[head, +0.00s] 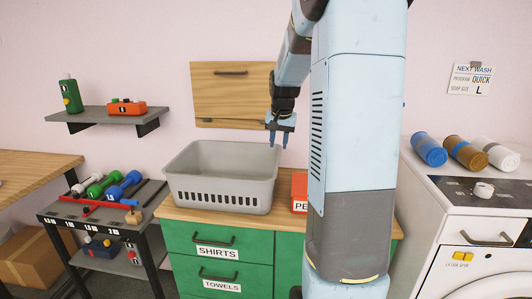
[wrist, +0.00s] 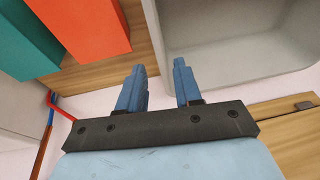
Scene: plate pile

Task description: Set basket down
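The grey basket (head: 222,185) stands upright on the wooden top of the green drawer cabinet in the head view. It looks empty, with slots along its front side. My gripper (head: 279,140) is above the basket's right back corner. The fingers look clear of the basket's wall, though the exact distance is hard to tell.
A red box (head: 299,190) stands right of the basket on the cabinet top (head: 180,208), partly hidden by my arm. A wooden panel (head: 229,95) with a handle is on the wall behind.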

